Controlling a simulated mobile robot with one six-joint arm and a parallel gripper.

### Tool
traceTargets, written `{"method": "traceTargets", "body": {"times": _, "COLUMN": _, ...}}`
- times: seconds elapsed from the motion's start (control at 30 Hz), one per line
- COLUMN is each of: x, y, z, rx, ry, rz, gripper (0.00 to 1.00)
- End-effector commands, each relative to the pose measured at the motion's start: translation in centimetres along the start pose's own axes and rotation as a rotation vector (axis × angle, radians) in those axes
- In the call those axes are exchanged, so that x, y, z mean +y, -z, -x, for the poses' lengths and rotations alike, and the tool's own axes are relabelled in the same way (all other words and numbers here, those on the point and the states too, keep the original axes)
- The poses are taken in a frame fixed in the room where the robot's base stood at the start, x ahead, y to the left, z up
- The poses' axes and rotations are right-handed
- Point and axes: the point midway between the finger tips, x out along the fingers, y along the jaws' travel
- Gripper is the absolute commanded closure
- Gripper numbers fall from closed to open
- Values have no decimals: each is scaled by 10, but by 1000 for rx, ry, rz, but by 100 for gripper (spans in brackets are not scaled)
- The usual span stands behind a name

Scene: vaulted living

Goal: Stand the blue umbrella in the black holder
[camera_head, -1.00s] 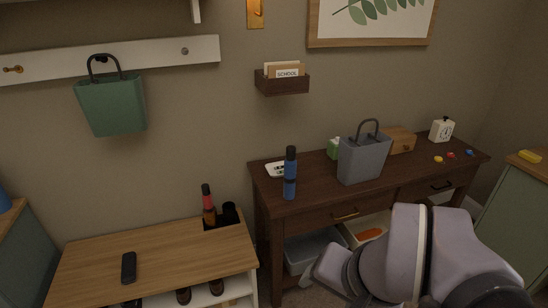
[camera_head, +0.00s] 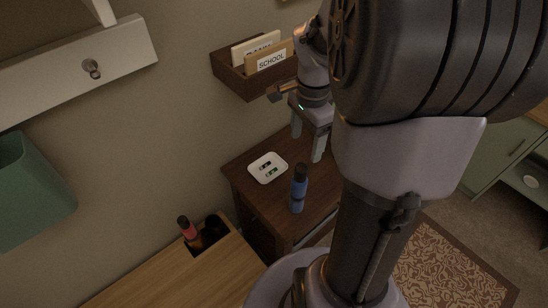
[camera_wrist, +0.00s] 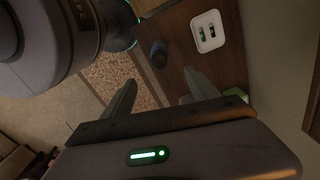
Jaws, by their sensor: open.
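In the wrist view, the umbrella (camera_wrist: 158,54) is seen nearly end-on, just beyond the gap between my fingertips. My gripper (camera_head: 308,142) is open and empty, fingers pointing down, above the table behind the umbrella and apart from it; its fingers also show in the wrist view (camera_wrist: 160,78). The black holder (camera_head: 214,226) is at the back right corner of the light wooden bench, with a red-and-black umbrella (camera_head: 189,232) in its left part.
A white tray (camera_head: 256,172) with small batteries lies on the table (camera_head: 262,205), left of the umbrella. A wall letter box (camera_head: 232,72) with cards hangs above. A green bag (camera_head: 30,195) hangs at left. The bench (camera_head: 190,275) is clear in front of the holder.

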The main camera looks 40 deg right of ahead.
Motion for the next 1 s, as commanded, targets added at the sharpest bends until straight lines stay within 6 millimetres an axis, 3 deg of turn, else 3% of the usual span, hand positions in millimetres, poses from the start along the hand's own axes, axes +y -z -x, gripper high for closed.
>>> {"method": "traceTargets", "body": {"times": 0.2, "x": 1, "y": -2, "z": -70, "rx": -4, "ry": -5, "rz": 3, "gripper": 31}}
{"method": "traceTargets", "body": {"times": 0.33, "x": 1, "y": -2, "z": -102, "rx": -3, "ry": -3, "rz": 3, "gripper": 31}}
{"method": "traceTargets", "body": {"times": 0.57, "x": 0, "y": -3, "z": -125, "rx": -2, "ry": -1, "rz": 4, "gripper": 31}}
{"method": "traceTargets", "body": {"times": 0.8, "x": 0, "y": -6, "z": -170, "rx": -2, "ry": -1, "rz": 5, "gripper": 31}}
{"method": "traceTargets", "body": {"times": 1.0, "x": 0, "y": -6, "z": -169, "rx": -1, "ry": 0, "rz": 4, "gripper": 31}}
